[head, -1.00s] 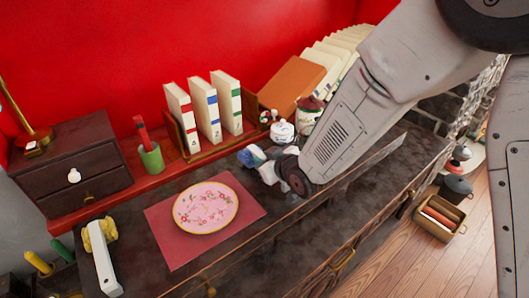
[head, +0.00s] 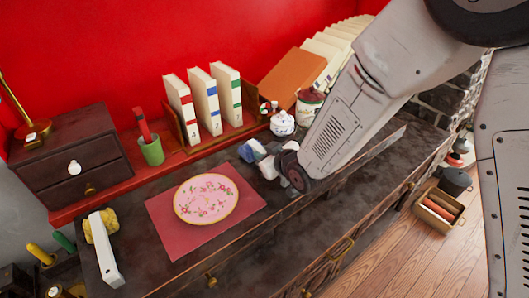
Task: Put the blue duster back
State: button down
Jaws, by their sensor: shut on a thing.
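A small blue-and-white thing, which looks like the blue duster (head: 257,147), shows at the end of my arm, over the dark tabletop behind and right of the pink plate. My gripper (head: 266,162) is shut on it. The arm's wrist hides part of the gripper, and most of the duster's shape and its handle cannot be made out. I cannot tell whether the duster touches the table. A yellow-headed duster (head: 105,252) with a white handle lies at the table's left end.
A pink flowered plate (head: 206,199) lies on a red mat (head: 177,240). A white teapot (head: 282,124) and a lidded jar (head: 308,104) stand close behind my gripper. Books (head: 205,101), a green cup (head: 151,152) and a drawer chest (head: 75,155) line the back. The table's front right is clear.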

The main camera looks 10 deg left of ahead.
jog(key=shift+f, duration=0.1)
jog(key=c, duration=1.2)
grip_release()
